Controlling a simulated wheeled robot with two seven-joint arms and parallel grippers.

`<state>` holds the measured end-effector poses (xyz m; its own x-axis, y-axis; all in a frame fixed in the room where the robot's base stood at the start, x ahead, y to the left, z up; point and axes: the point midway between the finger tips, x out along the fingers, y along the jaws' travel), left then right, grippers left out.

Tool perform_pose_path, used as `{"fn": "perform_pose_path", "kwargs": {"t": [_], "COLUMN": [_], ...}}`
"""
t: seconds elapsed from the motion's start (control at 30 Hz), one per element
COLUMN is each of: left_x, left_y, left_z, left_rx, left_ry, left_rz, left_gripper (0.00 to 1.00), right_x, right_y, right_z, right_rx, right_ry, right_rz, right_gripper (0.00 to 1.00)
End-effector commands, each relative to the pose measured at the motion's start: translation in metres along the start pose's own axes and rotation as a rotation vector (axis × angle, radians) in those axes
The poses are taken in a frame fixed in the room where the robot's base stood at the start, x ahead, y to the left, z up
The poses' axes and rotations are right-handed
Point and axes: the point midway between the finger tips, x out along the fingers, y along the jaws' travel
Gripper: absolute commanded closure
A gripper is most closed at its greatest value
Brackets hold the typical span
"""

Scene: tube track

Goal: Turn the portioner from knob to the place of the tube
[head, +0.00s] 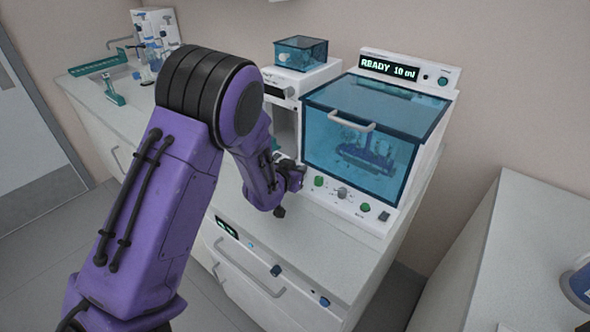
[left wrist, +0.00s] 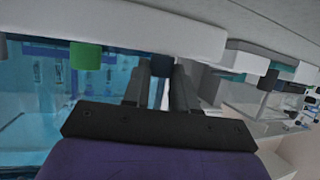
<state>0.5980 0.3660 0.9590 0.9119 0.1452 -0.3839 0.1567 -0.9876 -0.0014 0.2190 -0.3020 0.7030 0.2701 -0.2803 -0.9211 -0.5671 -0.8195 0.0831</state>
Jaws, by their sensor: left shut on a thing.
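The portioner appears to be the white machine (head: 452,85) with a tinted blue window and a display reading "READY 10 ml". Its front panel carries a green button (head: 319,181), a grey round knob (head: 342,193) and another green button (head: 365,206). My left gripper (head: 297,178) is at the left end of this panel, shut on a small dark knob. In the left wrist view the dark knob (left wrist: 160,64) sits between the two fingers, with a green block (left wrist: 86,57) beside it. The fingers partly hide the knob in the head view. My right gripper is not in view.
A smaller white unit with a blue tinted box (head: 301,53) stands left of the machine. Glassware (head: 150,50) and a green rack (head: 95,66) stand at the far left. A drawer handle (head: 250,268) juts out below. Another counter (head: 510,260) is at right.

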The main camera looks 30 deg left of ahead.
Motion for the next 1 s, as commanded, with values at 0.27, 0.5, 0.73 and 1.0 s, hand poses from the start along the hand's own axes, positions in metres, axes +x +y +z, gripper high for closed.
{"fn": "perform_pose_path", "kwargs": {"t": [0.27, 0.5, 0.73, 1.0], "left_x": [0.0002, 0.0007, 0.0008, 0.0008], "left_y": [0.0033, 0.0036, 0.0033, 0.0030], "left_z": [-0.0017, -0.0019, -0.0021, -0.0023], "left_rx": [-0.052, -0.075, -0.079, -0.079], "left_ry": [0.001, 0.003, 0.004, 0.005], "left_rz": [-0.129, -0.177, -0.184, -0.185], "left_gripper": [1.00, 1.00, 1.00, 0.48], "right_x": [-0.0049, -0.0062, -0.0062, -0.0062], "right_y": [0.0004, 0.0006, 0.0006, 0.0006], "right_z": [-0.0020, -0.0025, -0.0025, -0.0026], "right_rx": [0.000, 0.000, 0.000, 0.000], "right_ry": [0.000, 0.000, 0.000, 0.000], "right_rz": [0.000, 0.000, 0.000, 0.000], "right_gripper": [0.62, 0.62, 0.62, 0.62]}}
